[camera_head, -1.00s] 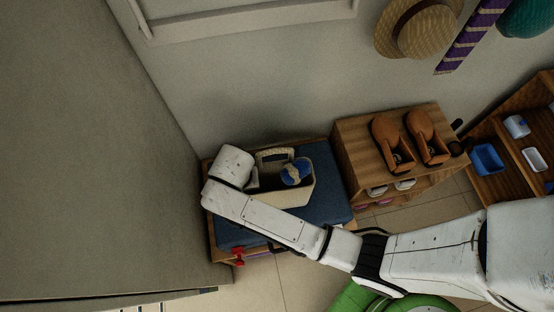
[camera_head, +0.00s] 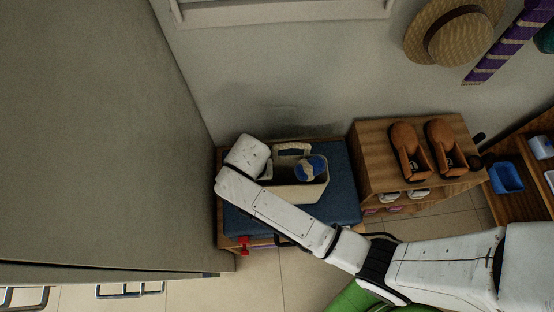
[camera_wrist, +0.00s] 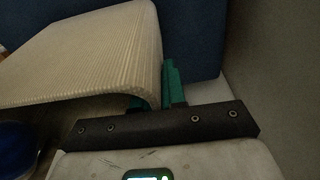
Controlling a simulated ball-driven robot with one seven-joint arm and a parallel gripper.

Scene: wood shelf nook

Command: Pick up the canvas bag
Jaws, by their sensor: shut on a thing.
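The canvas bag (camera_head: 313,191) is cream and open at the top, with a pale handle (camera_head: 293,148) standing at its far side. It appears to sit on the blue cushion of a low bench. A blue and cream item (camera_head: 311,167) shows inside it. My gripper is at the bag's left side in the head view, mostly hidden by my own wrist. In the wrist view, my gripper's green fingers (camera_wrist: 157,95) are shut on the edge of the ribbed bag (camera_wrist: 95,55). My arm hides the bag's near lower part, so a gap beneath cannot be told.
The bench cushion (camera_head: 345,207) has bare room right of the bag. A grey wall or panel (camera_head: 95,130) stands close on the left. A wooden shelf (camera_head: 368,145) with brown shoes (camera_head: 405,150) is to the right. A red item (camera_head: 244,244) is at the bench's front.

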